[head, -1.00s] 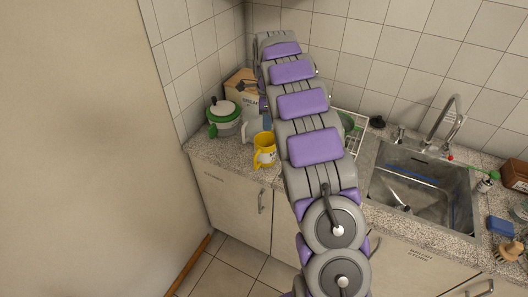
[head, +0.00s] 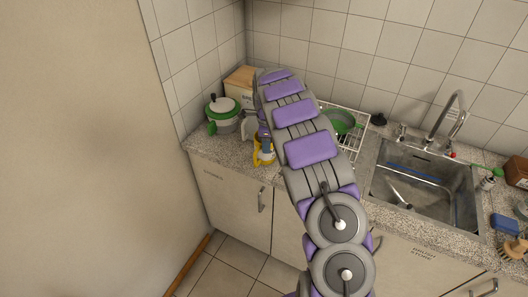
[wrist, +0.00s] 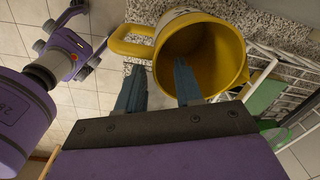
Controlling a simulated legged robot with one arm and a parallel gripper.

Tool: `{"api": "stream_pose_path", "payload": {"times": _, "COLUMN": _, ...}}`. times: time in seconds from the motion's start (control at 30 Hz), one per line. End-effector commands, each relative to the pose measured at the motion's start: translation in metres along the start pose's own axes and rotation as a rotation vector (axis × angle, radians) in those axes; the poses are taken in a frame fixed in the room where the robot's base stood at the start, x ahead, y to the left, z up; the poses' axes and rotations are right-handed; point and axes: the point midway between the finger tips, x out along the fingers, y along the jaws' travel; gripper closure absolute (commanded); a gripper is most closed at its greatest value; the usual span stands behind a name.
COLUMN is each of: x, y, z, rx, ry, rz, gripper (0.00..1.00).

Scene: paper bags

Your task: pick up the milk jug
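The yellow milk jug (head: 259,158) stands on the counter near its front edge, partly hidden by my arm in the head view. In the wrist view the jug (wrist: 237,50) is close, with its open mouth toward the camera and its handle at the left. My gripper (wrist: 159,66) is open, with nothing held. Its right finger overlaps the jug's mouth and its left finger lies left of the rim, below the handle in the picture. I cannot tell whether either finger touches the jug.
A white dish rack (head: 357,127) with a green item (head: 341,122) is to the right, then the sink (head: 425,190). A wall is at the left.

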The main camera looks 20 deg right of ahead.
Motion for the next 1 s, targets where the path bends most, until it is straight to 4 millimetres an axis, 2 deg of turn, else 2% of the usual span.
{"api": "stream_pose_path", "payload": {"times": 0.2, "x": 0.033, "y": 0.003, "z": 0.004, "rx": 0.0, "ry": 0.002, "rz": 0.003, "gripper": 0.65}}
{"api": "stream_pose_path", "payload": {"times": 0.3, "x": 0.042, "y": 0.002, "z": 0.004, "rx": 0.001, "ry": 0.0, "rz": 0.0, "gripper": 0.65}}
{"api": "stream_pose_path", "payload": {"times": 0.53, "x": 0.043, "y": 0.002, "z": 0.005, "rx": 0.0, "ry": 0.0, "rz": -0.001, "gripper": 0.65}}
{"api": "stream_pose_path", "payload": {"times": 0.9, "x": 0.043, "y": 0.002, "z": 0.005, "rx": 0.0, "ry": 0.0, "rz": 0.0, "gripper": 0.99}}
{"api": "stream_pose_path", "payload": {"times": 1.0, "x": 0.043, "y": 0.002, "z": 0.005, "rx": 0.0, "ry": 0.0, "rz": 0.0, "gripper": 1.0}}
